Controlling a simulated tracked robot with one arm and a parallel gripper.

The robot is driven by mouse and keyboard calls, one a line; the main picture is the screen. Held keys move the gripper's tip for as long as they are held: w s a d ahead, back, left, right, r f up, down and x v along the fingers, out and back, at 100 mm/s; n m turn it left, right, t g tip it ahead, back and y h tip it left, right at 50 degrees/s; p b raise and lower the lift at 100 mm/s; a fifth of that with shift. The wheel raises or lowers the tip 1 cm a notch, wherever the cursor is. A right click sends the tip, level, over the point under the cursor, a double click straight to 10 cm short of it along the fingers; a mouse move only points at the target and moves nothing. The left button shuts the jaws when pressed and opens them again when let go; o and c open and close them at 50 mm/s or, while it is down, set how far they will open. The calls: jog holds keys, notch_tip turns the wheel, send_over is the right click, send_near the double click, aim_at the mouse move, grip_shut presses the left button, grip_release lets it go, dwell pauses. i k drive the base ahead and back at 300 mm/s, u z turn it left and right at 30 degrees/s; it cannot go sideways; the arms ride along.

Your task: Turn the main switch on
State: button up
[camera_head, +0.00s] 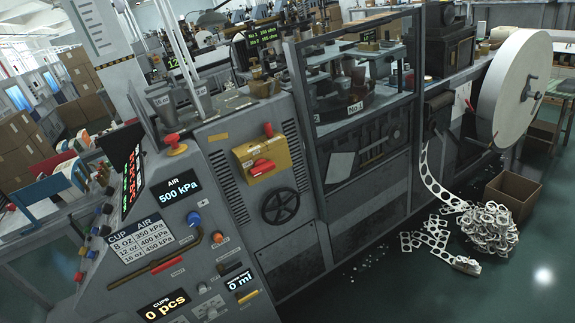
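A yellow box (243,155) with a red handle (262,168) sits on the grey machine's front panel, left of the picture's middle. It looks like the main switch, but its small labels are too small to read. The red handle lies nearly level, slightly tilted up to the right. A second red knob (268,130) stands at the box's upper right edge. My gripper is not in view, and nothing touches the box.
A red mushroom button (174,141) stands on the sloped console. Below the box is a black handwheel (281,206). Displays read 500 kPa (179,190) and 0 pcs (164,305). A cardboard box (513,194) and paper scrap (489,229) lie at right.

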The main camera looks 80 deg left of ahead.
aim_at(261, 167)
jog(key=z, duration=0.05)
jog(key=i, duration=1.15)
jog(key=u, duration=2.25)
